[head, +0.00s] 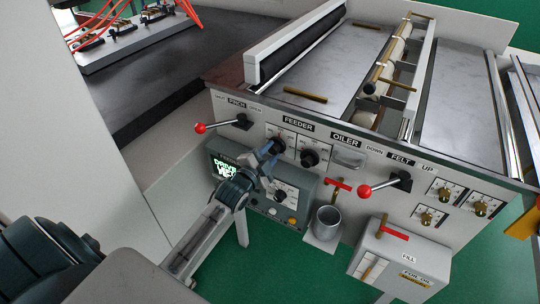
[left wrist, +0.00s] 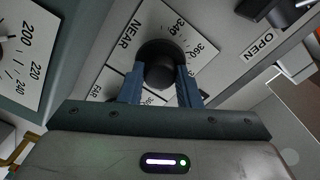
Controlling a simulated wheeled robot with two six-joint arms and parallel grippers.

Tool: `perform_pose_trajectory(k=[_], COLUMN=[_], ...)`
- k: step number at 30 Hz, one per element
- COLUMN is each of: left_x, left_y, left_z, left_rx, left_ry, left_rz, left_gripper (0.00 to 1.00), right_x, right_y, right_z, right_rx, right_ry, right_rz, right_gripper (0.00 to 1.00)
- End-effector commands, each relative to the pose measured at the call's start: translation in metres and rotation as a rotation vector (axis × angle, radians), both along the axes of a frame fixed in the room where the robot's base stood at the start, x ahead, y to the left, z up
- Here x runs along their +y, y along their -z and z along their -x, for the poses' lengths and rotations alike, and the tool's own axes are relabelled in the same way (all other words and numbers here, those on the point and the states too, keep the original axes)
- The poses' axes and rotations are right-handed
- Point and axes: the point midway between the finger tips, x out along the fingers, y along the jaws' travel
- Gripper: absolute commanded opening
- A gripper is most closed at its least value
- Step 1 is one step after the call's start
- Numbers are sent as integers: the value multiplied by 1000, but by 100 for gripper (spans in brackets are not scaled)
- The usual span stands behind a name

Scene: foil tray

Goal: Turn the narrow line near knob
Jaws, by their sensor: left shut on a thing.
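The near knob (left wrist: 158,66) is a round black knob on a white dial plate marked NEAR, with 340 and 360 on its scale, in the left wrist view. In the head view this black knob (head: 277,145) is on the front panel under the FEEDER label, partly hidden by my gripper. My left gripper (head: 268,152) reaches up to it from the lower left. Its blue fingers, also in the left wrist view (left wrist: 160,88), are shut on the knob's two sides. The knob's pointer mark cannot be made out.
A second black knob (head: 310,157) is close to the right. A red-balled lever (head: 200,128) juts out at the upper left, another (head: 365,191) at the right. A teal control box (head: 262,196) with a lit screen lies under my gripper. A grey cup (head: 326,223) stands lower right.

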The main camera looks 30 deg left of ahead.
Motion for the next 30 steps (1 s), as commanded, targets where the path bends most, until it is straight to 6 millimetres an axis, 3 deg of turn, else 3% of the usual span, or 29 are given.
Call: perform_pose_trajectory(k=[20, 21, 24, 30], left_x=[0, 0, 0, 0], left_y=[1, 1, 1, 0], left_z=[0, 0, 0, 0], left_rx=[3, 3, 2, 2], left_ry=[0, 0, -1, 0], left_rz=[-68, -68, -68, -68], left_gripper=[7, 34, 52, 52], right_x=[0, 0, 0, 0], right_y=[3, 3, 3, 3], right_z=[0, 0, 0, 0], right_rx=[0, 0, 0, 0], right_ry=[0, 0, 0, 0], right_rz=[0, 0, 0, 0], right_gripper=[36, 36, 36, 36])
